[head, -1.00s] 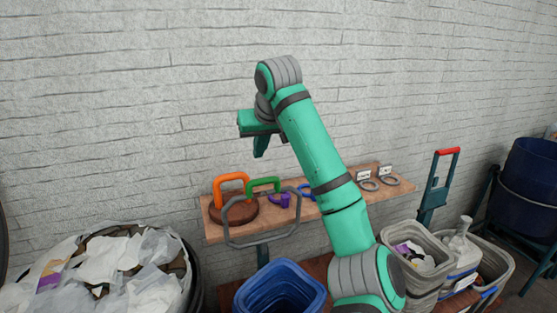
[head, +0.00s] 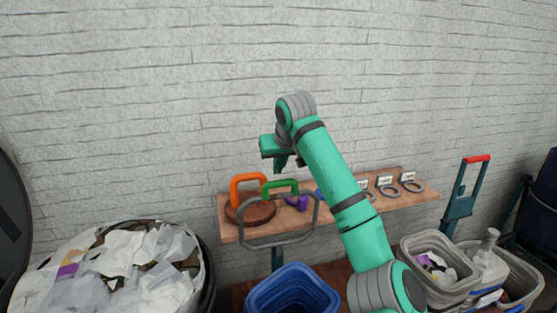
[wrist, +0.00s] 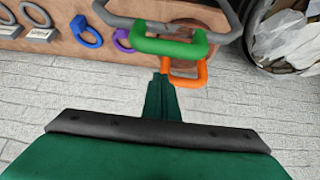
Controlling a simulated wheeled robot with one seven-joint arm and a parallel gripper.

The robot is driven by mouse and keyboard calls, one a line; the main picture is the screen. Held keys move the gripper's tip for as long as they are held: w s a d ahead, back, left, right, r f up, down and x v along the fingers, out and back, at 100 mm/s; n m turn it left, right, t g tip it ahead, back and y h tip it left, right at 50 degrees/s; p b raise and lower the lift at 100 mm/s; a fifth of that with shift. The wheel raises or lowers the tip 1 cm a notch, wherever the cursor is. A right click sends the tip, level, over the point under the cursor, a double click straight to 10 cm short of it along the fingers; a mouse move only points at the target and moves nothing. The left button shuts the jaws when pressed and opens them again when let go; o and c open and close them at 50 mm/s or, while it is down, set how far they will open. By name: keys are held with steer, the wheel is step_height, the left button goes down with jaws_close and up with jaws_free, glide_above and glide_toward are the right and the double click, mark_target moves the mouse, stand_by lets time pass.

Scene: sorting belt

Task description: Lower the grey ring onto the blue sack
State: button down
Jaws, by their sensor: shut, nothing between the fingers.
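The grey ring (head: 278,241) is a large angular loop with a green handle (head: 280,183) at its top. It shows at the front of the wooden shelf, above the blue sack as seen in the head view; I cannot tell what supports it. In the wrist view the ring (wrist: 118,20) and its green handle (wrist: 170,47) are at the top, beyond my fingers. The blue sack (head: 292,283) is the open blue container at the bottom of the head view, its lower part cut off. My gripper (head: 281,164) is shut and empty, above the green handle and apart from it.
The shelf (head: 228,229) carries an orange handle (head: 249,177) on a brown disc (head: 262,214), a purple piece (head: 302,203) and small grey rings (head: 390,192) with labels. A full rubbish bin (head: 209,275) stands left, grey tubs (head: 425,246) and a red-handled trolley (head: 478,159) right. A brick wall is behind.

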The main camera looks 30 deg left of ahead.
steer(key=shift+s+d+f, duration=0.15)
steer(key=shift+s+d, duration=0.35)
steer(key=shift+d, duration=0.05)
steer(key=shift+s+d+f, duration=0.15)
steer(key=shift+s+d, duration=0.3)
steer(key=shift+d, duration=0.05)
steer(key=shift+d, duration=0.1)
